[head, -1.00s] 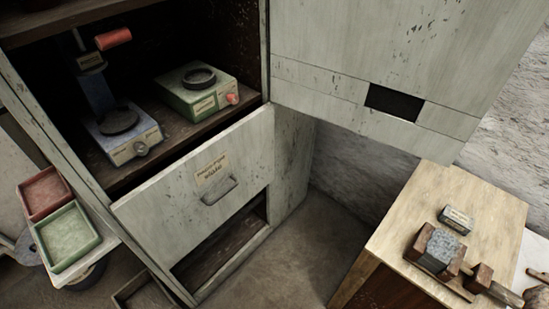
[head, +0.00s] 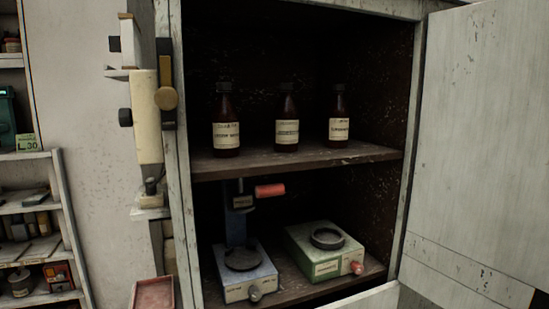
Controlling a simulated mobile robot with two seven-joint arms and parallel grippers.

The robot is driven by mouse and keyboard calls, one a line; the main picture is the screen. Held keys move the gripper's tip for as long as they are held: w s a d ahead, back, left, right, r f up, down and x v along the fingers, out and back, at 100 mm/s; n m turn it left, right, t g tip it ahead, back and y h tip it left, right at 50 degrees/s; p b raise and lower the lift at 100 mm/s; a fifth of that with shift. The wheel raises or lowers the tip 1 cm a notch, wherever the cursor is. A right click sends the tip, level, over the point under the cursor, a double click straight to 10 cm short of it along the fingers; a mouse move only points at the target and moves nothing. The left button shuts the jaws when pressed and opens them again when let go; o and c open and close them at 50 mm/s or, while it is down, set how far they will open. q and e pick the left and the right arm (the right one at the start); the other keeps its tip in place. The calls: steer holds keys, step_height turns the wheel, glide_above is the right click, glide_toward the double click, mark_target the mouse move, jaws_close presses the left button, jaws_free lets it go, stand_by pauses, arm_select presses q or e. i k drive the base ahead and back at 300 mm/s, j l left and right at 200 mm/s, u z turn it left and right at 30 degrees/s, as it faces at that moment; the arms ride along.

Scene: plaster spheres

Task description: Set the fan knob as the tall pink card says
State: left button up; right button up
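I see no tall pink card in the head view, and no knob that I can identify as the fan knob. A blue-grey press-like device (head: 245,275) with a red handle (head: 270,190) and a grey front knob (head: 255,294) stands on the cabinet's lower shelf. To its right is a green box device (head: 312,258) with a dark ring on top and a red knob (head: 356,267). Their labels are too small to read. Neither of my grippers is in view.
Several dark bottles (head: 286,132) stand on the upper cabinet shelf (head: 370,153). The cabinet door (head: 475,150) is open at right. A cream upright fitting (head: 147,115) is left of the cabinet, above a red tray (head: 153,293). Shelves (head: 35,207) are at far left.

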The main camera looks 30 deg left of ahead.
mark_target(125, 115)
steer(key=j+u, duration=0.35)
steer(key=k+j+u, duration=0.1)
steer(key=j+u, duration=0.15)
steer(key=u, duration=0.15)
steer(key=j+u, duration=0.35)
